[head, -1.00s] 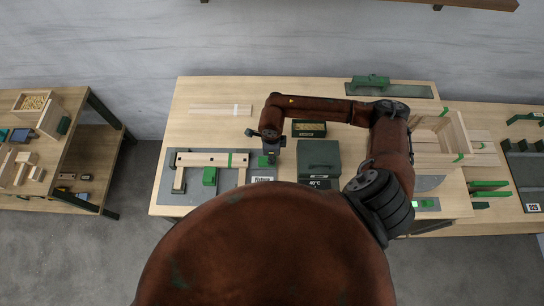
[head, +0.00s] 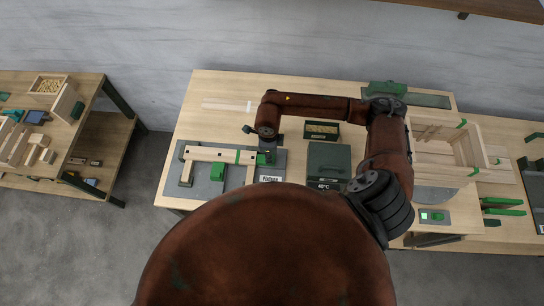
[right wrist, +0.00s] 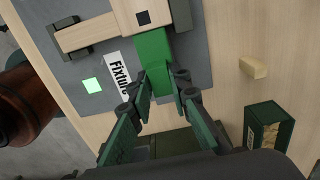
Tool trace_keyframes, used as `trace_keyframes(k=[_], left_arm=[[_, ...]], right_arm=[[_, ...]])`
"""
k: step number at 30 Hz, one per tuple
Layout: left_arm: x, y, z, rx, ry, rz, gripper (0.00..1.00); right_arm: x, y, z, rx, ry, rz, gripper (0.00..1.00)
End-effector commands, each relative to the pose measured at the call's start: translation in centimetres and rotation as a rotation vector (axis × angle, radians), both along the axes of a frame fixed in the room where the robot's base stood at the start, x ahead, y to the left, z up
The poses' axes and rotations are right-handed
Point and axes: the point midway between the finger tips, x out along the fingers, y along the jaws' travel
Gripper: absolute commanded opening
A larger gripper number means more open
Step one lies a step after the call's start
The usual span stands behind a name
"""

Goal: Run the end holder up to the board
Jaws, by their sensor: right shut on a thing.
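The pale wooden board (head: 210,153) lies across supports on the grey fixture plate (head: 208,191), with a green band near its right end. My right gripper (head: 267,151) is at that right end, fingers pointing down. In the right wrist view, my right gripper (right wrist: 162,88) is shut on the green end holder (right wrist: 154,55). The holder lies against or very close to the end of the board (right wrist: 143,16), which shows a dark square mark. The fingers hide part of the holder, so I cannot tell whether it touches. My left gripper is not in view.
A green box (head: 329,160) and a small bin of pale pieces (head: 322,131) stand right of the fixture. A wooden crate (head: 448,146) stands further right. A green block (head: 217,172) sits below the board. Table behind the fixture is mostly clear.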

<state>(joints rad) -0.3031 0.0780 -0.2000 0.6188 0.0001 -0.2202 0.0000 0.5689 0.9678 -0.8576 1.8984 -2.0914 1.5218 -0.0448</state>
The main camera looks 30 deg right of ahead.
Motion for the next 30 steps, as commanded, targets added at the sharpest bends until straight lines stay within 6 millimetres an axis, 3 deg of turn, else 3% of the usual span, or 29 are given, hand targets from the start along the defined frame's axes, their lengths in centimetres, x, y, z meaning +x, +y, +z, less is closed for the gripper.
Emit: trace_keyframes(k=[6,7,14,23,30], left_arm=[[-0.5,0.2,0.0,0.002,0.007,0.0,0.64],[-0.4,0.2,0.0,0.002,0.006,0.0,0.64],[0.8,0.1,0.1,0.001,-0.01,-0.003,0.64],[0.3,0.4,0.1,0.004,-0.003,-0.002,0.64],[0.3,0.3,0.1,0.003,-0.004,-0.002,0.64]], right_arm=[[0.3,0.6,0.1,0.019,-0.014,0.002,0.0],[0.3,0.6,0.1,0.019,-0.014,0.002,0.18],[0.2,0.4,0.1,0.015,-0.011,0.001,0.34],[0.2,0.3,0.2,0.011,-0.009,0.001,0.35],[0.2,0.3,3.0,0.011,-0.013,0.002,0.35]])
